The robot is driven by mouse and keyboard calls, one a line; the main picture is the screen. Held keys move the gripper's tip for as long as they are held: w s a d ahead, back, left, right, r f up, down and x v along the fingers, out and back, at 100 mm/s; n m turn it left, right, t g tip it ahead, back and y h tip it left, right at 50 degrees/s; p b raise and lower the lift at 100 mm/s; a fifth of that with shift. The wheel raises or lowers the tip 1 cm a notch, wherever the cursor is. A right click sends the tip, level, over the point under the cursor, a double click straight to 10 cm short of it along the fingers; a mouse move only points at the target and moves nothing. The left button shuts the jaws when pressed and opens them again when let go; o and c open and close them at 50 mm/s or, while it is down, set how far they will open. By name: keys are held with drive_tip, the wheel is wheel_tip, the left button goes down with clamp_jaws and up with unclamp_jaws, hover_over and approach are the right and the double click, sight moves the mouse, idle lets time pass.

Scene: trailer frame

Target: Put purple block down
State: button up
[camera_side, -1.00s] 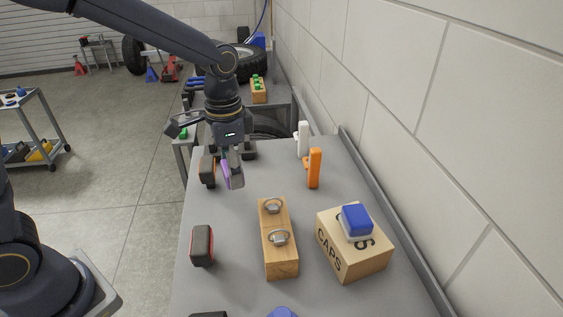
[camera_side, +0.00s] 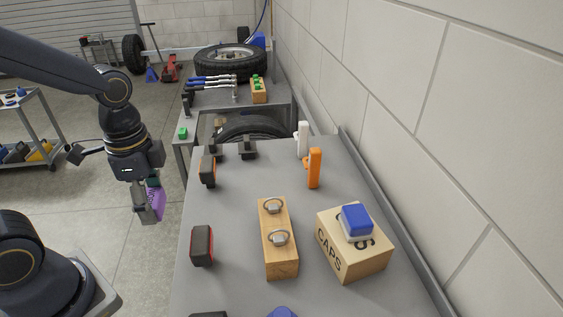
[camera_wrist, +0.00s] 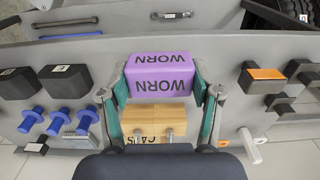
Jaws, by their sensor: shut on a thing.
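The purple block (camera_side: 157,203) is between the fingers of my gripper (camera_side: 149,208), which is shut on it. In the side view they hang in the air to the left of the grey table's (camera_side: 230,235) left edge, with floor behind them, and the fingers hide part of the block.
On the table are a wooden block with rings (camera_side: 280,262), a CAPS box (camera_side: 350,264) with a blue-topped item (camera_side: 356,220), an orange item (camera_side: 314,168), a white item (camera_side: 303,139) and dark blocks (camera_side: 202,246).

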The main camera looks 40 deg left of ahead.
drive_tip(key=w+f, duration=0.2)
drive_tip(key=w, duration=0.3)
hover_over(209, 219)
drive_tip(key=f, duration=0.6)
drive_tip(key=shift+s, duration=0.25)
drive_tip(key=shift+w+f, duration=0.15)
drive_tip(key=shift+f, duration=0.75)
drive_tip(key=shift+w+f, duration=0.15)
drive_tip(key=shift+f, duration=0.7)
drive_tip(key=shift+f, duration=0.15)
drive_tip(key=o, duration=1.2)
drive_tip(key=shift+c, duration=0.2)
